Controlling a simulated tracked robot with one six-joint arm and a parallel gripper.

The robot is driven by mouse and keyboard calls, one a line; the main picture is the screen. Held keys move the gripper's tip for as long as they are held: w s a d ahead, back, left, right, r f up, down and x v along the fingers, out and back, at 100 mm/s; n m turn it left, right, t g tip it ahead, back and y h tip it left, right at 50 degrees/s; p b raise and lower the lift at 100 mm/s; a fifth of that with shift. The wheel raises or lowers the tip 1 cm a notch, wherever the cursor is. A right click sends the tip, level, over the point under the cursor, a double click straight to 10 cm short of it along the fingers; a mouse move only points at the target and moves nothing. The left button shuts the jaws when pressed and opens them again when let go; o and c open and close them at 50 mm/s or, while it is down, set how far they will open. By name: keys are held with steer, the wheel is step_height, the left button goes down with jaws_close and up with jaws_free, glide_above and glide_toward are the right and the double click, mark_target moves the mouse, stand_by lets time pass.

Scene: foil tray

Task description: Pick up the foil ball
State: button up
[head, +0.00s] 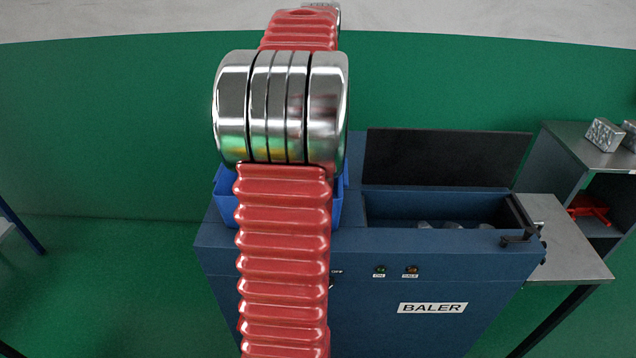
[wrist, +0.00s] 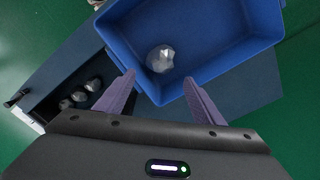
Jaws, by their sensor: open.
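The foil ball (wrist: 160,58) is a crumpled silvery lump lying in the blue bin (wrist: 233,66), near the bin wall closest to my gripper in the wrist view. My gripper (wrist: 163,85) is open and empty. Its two purple fingers reach toward the near edge of the bin, one on each side of the ball's line, with the ball beyond the tips. In the head view my red arm hides most of the blue bin (head: 337,203), and neither the ball nor my gripper's fingers can be seen there.
The bin stands on the blue baler (head: 450,275). The baler's open chamber (wrist: 55,100) holds several grey foil lumps. Its dark lid (head: 445,158) stands open behind. A grey side table (head: 575,245) and a shelf with foil blocks (head: 603,135) are at the right.

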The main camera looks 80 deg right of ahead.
step_height(320, 180, down, 8)
steer(key=shift+r, duration=0.2)
stand_by(0.3)
steer(key=shift+a+f, duration=0.2)
steer(key=shift+f, duration=2.4)
steer(key=shift+c, duration=0.2)
steer(key=c, duration=0.7)
